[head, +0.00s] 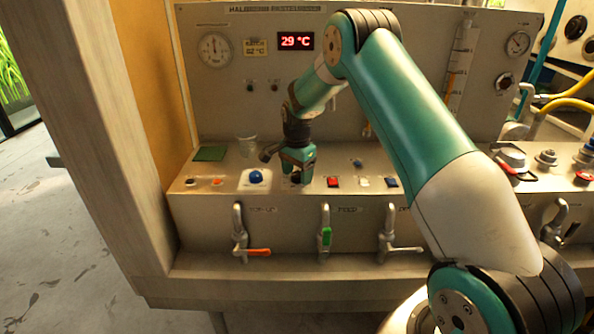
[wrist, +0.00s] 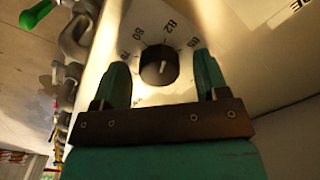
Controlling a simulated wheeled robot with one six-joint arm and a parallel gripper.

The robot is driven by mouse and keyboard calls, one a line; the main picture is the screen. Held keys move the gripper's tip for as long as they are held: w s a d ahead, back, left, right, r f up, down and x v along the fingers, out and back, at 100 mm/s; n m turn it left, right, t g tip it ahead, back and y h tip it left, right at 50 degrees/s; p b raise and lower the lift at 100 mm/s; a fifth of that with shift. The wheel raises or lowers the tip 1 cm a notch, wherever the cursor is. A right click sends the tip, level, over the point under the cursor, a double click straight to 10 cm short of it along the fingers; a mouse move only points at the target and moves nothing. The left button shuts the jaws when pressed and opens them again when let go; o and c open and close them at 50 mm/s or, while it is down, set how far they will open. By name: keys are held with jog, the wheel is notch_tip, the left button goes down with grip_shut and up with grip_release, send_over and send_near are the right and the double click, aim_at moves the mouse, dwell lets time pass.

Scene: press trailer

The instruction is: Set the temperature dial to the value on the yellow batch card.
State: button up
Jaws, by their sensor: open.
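The temperature dial (wrist: 157,66) is a round black knob on a pale plate in the wrist view. Markings around it include 80 and 82; others are partly cut off or blurred. A short pale line shows on the knob, but its exact setting is unclear. My gripper (wrist: 163,76) is open, with one green finger on each side of the knob; contact cannot be told. In the head view my gripper (head: 297,166) is low over the console and mostly hides the dial. The yellow batch card (head: 256,47) reads something like 82 °C, its first digit blurred.
A red display (head: 296,41) reads about 29 °C. A blue ball button (head: 256,177) is left of my gripper; a red switch (head: 333,182) is right. A glass (head: 246,144) stands behind. Valve handles, including a green one (head: 326,236), line the front.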

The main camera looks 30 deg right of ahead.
aim_at(297, 174)
notch_tip(297, 174, up, 18)
jog(key=b, duration=0.2)
jog(key=shift+f, duration=0.25)
dwell(0.4)
